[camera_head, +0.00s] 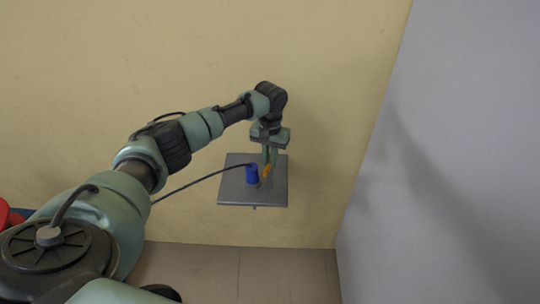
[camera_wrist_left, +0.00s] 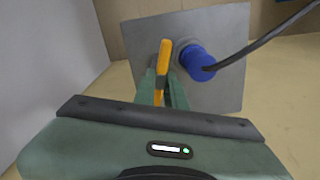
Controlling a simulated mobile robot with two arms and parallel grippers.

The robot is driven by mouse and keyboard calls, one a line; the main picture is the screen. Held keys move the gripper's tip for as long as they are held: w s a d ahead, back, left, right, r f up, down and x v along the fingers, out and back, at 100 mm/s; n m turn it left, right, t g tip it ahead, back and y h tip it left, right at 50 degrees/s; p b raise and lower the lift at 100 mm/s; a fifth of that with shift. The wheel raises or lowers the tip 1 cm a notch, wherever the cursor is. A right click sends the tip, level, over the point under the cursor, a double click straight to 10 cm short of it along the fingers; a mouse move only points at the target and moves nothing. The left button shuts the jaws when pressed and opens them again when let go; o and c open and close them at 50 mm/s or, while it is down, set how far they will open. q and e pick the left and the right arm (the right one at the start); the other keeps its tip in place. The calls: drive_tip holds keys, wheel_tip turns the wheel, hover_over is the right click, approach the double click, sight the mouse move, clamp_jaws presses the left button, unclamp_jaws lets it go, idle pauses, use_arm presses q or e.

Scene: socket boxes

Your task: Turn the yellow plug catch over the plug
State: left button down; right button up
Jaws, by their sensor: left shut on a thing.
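The blue plug (camera_head: 252,174) sits at the grey socket plate on the wall, with a dark cable running off it; it also shows in the left wrist view (camera_wrist_left: 199,64). The yellow plug catch (camera_wrist_left: 164,62) stands beside the plug, to its left in the left wrist view, and is not over it. In the head view the catch (camera_head: 267,170) is a small yellow bit beside the plug. My left gripper (camera_head: 269,160) is shut on the yellow catch; its fingers (camera_wrist_left: 163,88) lie on both sides of it. My right gripper is in neither view.
The grey plate (camera_head: 232,190) is on the beige wall (camera_head: 330,60). A grey wall (camera_head: 460,120) stands to the right. The plug's cable (camera_head: 195,183) runs left towards my arm. A red object (camera_head: 8,216) shows at the left edge. Tiled floor (camera_head: 270,275) lies below.

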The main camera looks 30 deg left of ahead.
use_arm(q)
drive_tip(key=m+p, duration=0.1)
drive_tip(key=m, duration=0.2)
drive_tip(key=shift+r, duration=0.1)
drive_tip(key=m+p, duration=0.1)
drive_tip(key=m, duration=0.2)
drive_tip(key=shift+m, duration=0.3)
drive_tip(key=m, duration=0.3)
drive_tip(key=shift+w+p, duration=0.1)
drive_tip(key=shift+p, duration=0.25)
drive_tip(key=shift+m, duration=2.2)
drive_tip(key=c, duration=1.5)
unclamp_jaws()
drive_tip(key=shift+o, duration=0.2)
wheel_tip(320, 180, up, 8)
drive_tip(key=shift+f+b, duration=0.1)
drive_tip(key=shift+b, duration=0.65)
